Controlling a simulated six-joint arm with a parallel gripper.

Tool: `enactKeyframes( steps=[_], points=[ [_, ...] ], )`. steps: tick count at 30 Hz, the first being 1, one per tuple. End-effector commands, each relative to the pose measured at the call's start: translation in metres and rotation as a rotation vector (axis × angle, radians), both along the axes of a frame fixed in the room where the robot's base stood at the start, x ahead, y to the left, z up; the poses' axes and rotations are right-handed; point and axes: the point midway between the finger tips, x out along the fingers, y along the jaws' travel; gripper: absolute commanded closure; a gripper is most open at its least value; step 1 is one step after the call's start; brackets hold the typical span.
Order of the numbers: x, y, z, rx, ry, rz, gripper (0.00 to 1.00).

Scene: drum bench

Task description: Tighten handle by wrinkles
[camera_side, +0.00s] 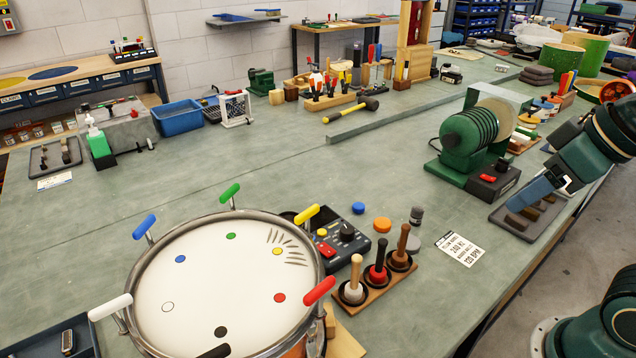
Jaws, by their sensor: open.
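A drum (180,325) with a white head stands at the lower left, its metal rim carrying coloured T-handles. Dark wrinkles (286,247) mark the head by the yellow dot (277,251), beside the yellow handle (306,215). The green handle (229,193), blue handle (144,225), white handle (110,307) and red handle (319,290) sit around the rim. A black handle (215,352) is cut off at the bottom edge. My gripper (517,204) is open at the right, above the bench's right side, well away from the drum. Nothing shows between its fingers.
A rack of mallets (378,284) and a black control box (340,240) stand close to the drum's right. A printed card (461,249) lies further right. A green machine (470,135) and a dark tray (527,221) are near my gripper.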

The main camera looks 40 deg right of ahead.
Motion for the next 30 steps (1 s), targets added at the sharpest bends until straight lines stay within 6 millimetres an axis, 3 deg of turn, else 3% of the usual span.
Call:
enactKeyframes(
  steps=[3,6,14,20,30],
  points=[
    [0.000,0.000,0.000,0.000,0.000,0.000,0.40],
    [0.000,0.000,0.000,0.000,0.000,0.000,0.31],
    [0.012,0.005,0.011,0.006,0.024,0.012,0.31],
    [0.039,0.017,0.032,0.016,0.077,0.035,0.31],
    [0.100,0.052,0.065,0.026,0.192,0.080,0.31]
  ],
)
